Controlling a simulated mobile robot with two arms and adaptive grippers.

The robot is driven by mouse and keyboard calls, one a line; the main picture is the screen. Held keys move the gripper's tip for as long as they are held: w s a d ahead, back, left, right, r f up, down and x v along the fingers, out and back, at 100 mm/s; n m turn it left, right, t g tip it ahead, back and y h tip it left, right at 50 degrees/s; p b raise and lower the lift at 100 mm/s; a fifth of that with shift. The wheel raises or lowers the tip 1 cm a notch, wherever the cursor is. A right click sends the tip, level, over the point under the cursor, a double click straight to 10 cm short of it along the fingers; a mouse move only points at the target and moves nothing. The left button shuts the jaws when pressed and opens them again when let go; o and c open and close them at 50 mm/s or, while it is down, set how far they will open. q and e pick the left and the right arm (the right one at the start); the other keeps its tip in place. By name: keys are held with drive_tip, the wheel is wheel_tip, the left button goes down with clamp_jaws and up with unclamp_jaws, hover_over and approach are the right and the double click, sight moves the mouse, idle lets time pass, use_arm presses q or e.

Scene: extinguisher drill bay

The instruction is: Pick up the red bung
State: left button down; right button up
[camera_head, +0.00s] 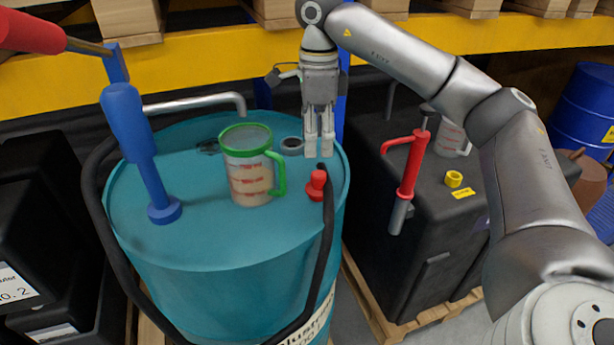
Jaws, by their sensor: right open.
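The red bung (316,186) stands on the lid of the teal drum (180,250), near its right side. My right gripper (319,152) points down just above and behind the bung. Its fingers are open with nothing visible between them, and they appear apart from the bung. My left gripper does not show in the head view.
A green-rimmed measuring jug (248,170) stands left of the bung. A blue pump (132,130) rises from the drum lid. A black hose (327,235) runs close to the bung's right. A black tank (450,230) with a red-handled tool (412,165) stands to the right.

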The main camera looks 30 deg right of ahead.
sight(318, 173)
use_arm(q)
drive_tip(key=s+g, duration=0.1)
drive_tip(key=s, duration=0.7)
use_arm(e)
drive_tip(key=f, duration=0.1)
drive_tip(key=s+f, duration=0.1)
drive_tip(key=f, duration=0.2)
drive_tip(key=shift+s+p, duration=0.3)
drive_tip(key=shift+p, duration=0.05)
drive_tip(key=f+p, duration=0.2)
drive_tip(key=f, duration=0.2)
drive_tip(key=shift+w, duration=0.2)
drive_tip(key=shift+f, duration=0.6)
drive_tip(key=shift+w, duration=0.1)
drive_tip(key=c, duration=0.5)
clamp_jaws()
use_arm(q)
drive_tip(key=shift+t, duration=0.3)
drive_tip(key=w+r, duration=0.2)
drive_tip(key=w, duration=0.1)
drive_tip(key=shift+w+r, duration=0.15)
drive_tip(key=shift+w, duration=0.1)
